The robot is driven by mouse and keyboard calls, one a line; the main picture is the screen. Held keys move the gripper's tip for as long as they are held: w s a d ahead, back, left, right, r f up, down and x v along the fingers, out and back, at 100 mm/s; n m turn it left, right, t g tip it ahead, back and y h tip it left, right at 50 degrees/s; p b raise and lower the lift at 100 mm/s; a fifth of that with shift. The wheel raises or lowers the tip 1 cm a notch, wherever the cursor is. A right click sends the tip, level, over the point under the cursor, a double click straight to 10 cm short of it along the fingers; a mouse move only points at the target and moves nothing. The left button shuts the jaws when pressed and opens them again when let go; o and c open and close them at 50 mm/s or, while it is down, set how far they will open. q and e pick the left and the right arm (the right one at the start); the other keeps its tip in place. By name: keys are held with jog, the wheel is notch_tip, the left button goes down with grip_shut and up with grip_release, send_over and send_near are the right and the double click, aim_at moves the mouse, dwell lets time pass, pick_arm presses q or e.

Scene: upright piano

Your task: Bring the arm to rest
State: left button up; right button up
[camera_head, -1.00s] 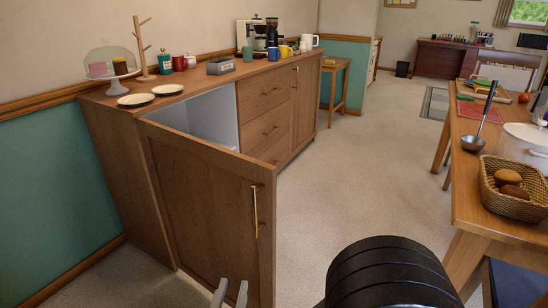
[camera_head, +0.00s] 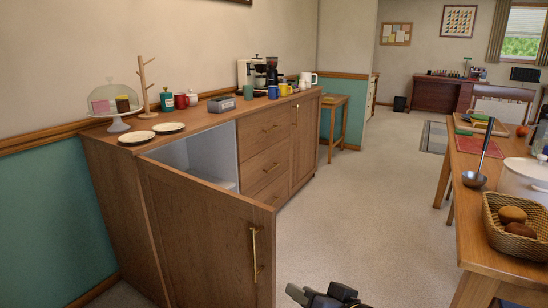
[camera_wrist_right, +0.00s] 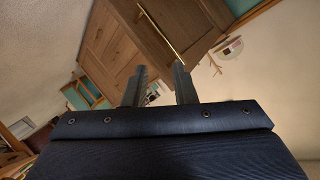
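My right gripper (camera_head: 296,292) shows at the bottom edge of the head view, low and to the right of the open cabinet door (camera_head: 205,235). In the right wrist view its two fingers (camera_wrist_right: 160,86) stand apart with nothing held between them. The door's brass handle (camera_head: 255,254) is apart from the gripper; in the wrist view the handle (camera_wrist_right: 160,31) shows beyond the fingertips. Most of the right arm is out of the head view. My left gripper and arm are not in view.
The sideboard (camera_head: 110,165) carries plates, mugs, a cake stand and a coffee maker. Its open door juts toward me. A dining table (camera_head: 490,245) with a bread basket (camera_head: 490,228) and ladle (camera_head: 480,160) stands at right. The carpet between them is clear.

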jog(key=s+d+f+m+g+h, duration=0.1)
jog(key=s+d+f+g+h, duration=0.45)
jog(key=s+d, duration=1.05)
notch_tip(320, 180, up, 24)
jog(key=a+y+p, duration=0.1)
jog(key=p, duration=2.7)
jog(key=shift+r+y, duration=0.2)
jog(key=shift+y, duration=0.15)
